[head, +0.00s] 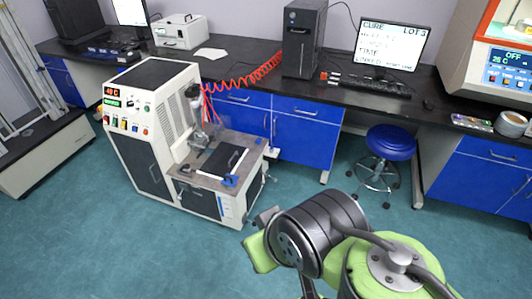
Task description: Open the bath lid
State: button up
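A dark, flat lid (213,162) with a raised black handle (236,158) lies on the low worktop of a white floor-standing machine (152,128). I take this for the bath lid; it looks flat and closed, but it is small here. My arm fills the lower right of the head view, well to the right of and nearer than the machine. A small grey part (266,216) shows beside my arm's dark joint and may be my gripper. Its fingers cannot be made out, and nothing held is visible. It looks apart from the lid.
A red coiled hose (245,80) runs from the machine to the back bench. A blue stool (390,143) stands right of centre. The bench (355,88) with blue cabinets holds a computer tower (303,40) and a monitor (388,45). Teal floor before the machine is clear.

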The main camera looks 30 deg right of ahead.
aim_at(224, 160)
jog(key=z, duration=0.45)
jog(key=i+l+u, duration=0.15)
jog(key=i+u, duration=0.25)
jog(key=i, duration=0.15)
jog(key=i+l+u, duration=0.35)
jog(key=i, duration=0.25)
jog(key=i+l+u, duration=0.4)
jog(key=i, duration=0.1)
